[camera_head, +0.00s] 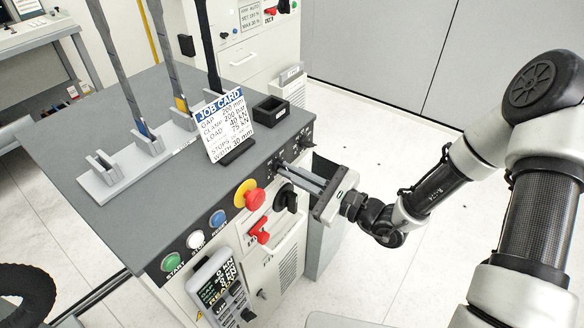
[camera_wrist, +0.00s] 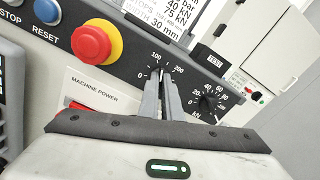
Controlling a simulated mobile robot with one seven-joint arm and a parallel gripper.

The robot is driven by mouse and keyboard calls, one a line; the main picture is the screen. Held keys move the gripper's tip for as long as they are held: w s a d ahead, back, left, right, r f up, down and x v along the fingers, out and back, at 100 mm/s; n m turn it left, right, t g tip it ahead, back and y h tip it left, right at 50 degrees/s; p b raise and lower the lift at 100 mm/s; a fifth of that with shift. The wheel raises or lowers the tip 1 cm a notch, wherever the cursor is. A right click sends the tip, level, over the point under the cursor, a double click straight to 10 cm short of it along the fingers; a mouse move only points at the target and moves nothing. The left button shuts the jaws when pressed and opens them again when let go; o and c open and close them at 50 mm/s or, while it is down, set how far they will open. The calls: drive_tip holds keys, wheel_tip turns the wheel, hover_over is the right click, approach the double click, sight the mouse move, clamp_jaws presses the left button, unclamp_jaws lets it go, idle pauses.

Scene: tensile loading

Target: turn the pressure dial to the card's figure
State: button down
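The pressure dial (camera_wrist: 161,72), with a printed scale of 0, 100 and 200, is on the sloped black front panel. My gripper (camera_wrist: 160,80) is at this dial, its two fingers close together on either side of the small knob. The fingers cover most of the knob, and its exact setting is hard to read. In the head view my gripper (camera_head: 282,170) reaches the panel from the right. The white job card (camera_head: 226,122) stands upright on the bench top and reads clamp 200 bar; its lower part (camera_wrist: 160,15) shows in the wrist view.
A second dial (camera_wrist: 208,103), marked in kN, is just right of my gripper. A black tray (camera_head: 271,111) sits behind. Floor right of the machine is clear.

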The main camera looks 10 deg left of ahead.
drive_tip(key=m+p, duration=0.8)
drive_tip(key=m, duration=0.4)
drive_tip(key=shift+m, duration=0.3)
idle(0.4)
drive_tip(key=c, duration=2)
unclamp_jaws()
drive_tip(key=b+v, duration=0.1)
drive_tip(key=v, duration=1.6)
drive_tip(key=shift+d, duration=0.3)
